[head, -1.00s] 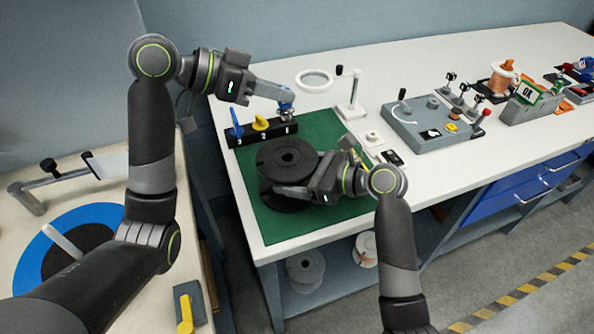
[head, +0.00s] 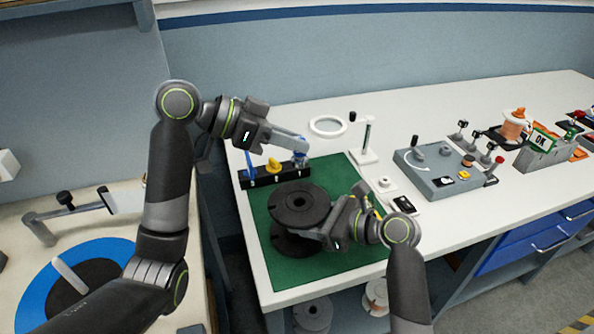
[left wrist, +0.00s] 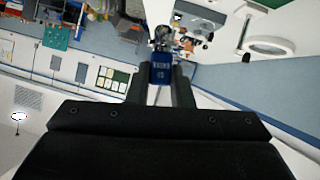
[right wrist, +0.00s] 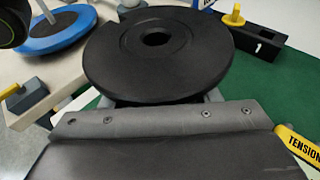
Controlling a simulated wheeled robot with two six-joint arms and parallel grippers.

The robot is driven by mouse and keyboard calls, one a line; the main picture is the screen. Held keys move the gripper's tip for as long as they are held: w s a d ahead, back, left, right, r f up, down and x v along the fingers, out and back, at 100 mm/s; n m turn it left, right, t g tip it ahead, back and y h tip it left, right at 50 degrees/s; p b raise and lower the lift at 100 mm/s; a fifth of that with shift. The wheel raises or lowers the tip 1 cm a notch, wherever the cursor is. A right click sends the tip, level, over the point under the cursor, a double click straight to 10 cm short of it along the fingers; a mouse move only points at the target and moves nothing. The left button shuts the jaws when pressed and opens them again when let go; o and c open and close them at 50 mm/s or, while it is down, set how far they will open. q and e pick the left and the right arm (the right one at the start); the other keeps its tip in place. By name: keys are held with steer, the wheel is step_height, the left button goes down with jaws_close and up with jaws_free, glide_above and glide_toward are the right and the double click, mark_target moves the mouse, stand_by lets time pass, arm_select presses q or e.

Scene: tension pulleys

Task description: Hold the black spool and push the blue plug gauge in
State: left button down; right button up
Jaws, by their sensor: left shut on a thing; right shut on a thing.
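The black spool (head: 300,203) stands upright on the green mat, its top flange and centre hole facing up. My right gripper (head: 314,233) is shut on it from the right, between its two flanges. In the right wrist view the top flange of the spool (right wrist: 120,62) hides the fingertips and the grip. My left gripper (head: 302,155) is shut on a blue plug gauge (left wrist: 160,72), seen between its fingers in the left wrist view. In the head view it is over the right end of the black rack (head: 262,182), behind the spool; I cannot tell whether the gauge touches the rack.
A yellow-handled gauge (head: 273,164) and a blue one (head: 248,172) stand in the rack. The green mat (head: 290,281) is clear in front of the spool. A white ring (head: 328,117), a white stand (head: 364,152) and a grey control box (head: 432,178) are behind and right.

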arm_select(q)
steer(key=f+m+g, duration=0.2)
steer(key=m+g, duration=0.1)
steer(key=m, duration=0.2)
glide_above(292, 201)
steer(key=shift+m, duration=0.3)
steer(key=shift+f, duration=3.2)
steer(key=shift+f, duration=0.35)
steer(key=shift+f, duration=0.95)
steer(key=shift+f, duration=0.1)
steer(key=c, duration=1.2)
jaws_free()
steer(key=v, duration=1.2)
